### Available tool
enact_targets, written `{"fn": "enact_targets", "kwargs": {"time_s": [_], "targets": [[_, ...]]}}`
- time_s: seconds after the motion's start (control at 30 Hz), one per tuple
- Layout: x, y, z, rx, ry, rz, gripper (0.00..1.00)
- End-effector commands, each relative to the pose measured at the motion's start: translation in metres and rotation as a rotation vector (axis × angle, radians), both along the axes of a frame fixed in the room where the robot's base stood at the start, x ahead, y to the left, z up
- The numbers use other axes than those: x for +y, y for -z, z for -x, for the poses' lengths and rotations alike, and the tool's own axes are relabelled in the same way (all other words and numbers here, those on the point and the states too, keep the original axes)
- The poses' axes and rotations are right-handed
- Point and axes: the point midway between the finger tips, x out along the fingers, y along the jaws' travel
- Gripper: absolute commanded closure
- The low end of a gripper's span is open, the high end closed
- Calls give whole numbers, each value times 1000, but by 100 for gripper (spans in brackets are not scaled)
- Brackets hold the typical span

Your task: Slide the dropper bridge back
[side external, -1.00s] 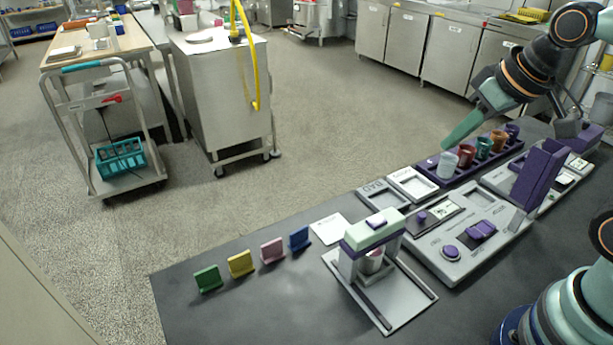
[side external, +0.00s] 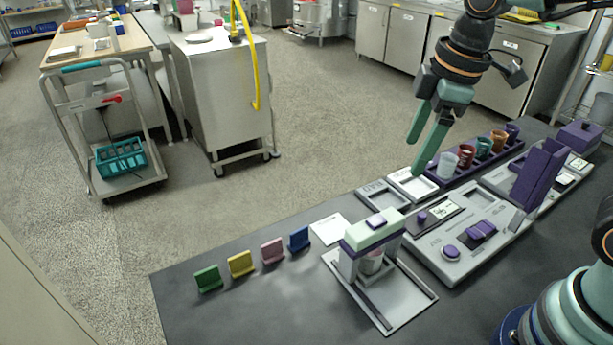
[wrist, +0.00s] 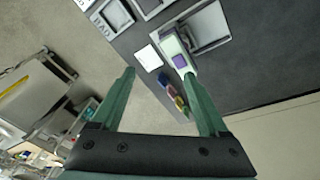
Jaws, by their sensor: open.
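The dropper bridge (side external: 373,232) is a pale green beam with a purple button on top, standing on legs over a light grey base plate (side external: 408,297) with two dark rails. In the wrist view the bridge (wrist: 173,47) shows near the top, partly behind a finger. My gripper (side external: 415,155) has two green fingers, spread apart and empty. It hangs above the white trays, behind and to the right of the bridge, apart from it. In the wrist view my gripper (wrist: 160,74) is also open.
A purple rack (side external: 430,174) of several cups stands right of the trays. A grey control panel (side external: 470,262) with purple buttons lies right of the bridge. A white card (side external: 328,229) and several coloured upright tabs (side external: 271,250) stand to the left. The dark table is bare at front left.

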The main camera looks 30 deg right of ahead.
Motion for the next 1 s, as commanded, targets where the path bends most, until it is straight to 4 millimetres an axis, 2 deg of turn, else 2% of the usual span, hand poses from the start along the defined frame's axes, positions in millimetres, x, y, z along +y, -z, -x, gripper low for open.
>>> {"fn": "enact_targets", "kwargs": {"time_s": [0.1,0.2,0.3,0.47,0.57,1.0], "targets": [[25,7,-5,90,-303,60,22],[40,12,-8,140,-494,88,22],[49,15,-9,170,-612,103,22],[53,21,-9,186,-674,109,22],[52,32,-8,188,-674,109,22],[52,112,-8,187,-670,109,22]]}}
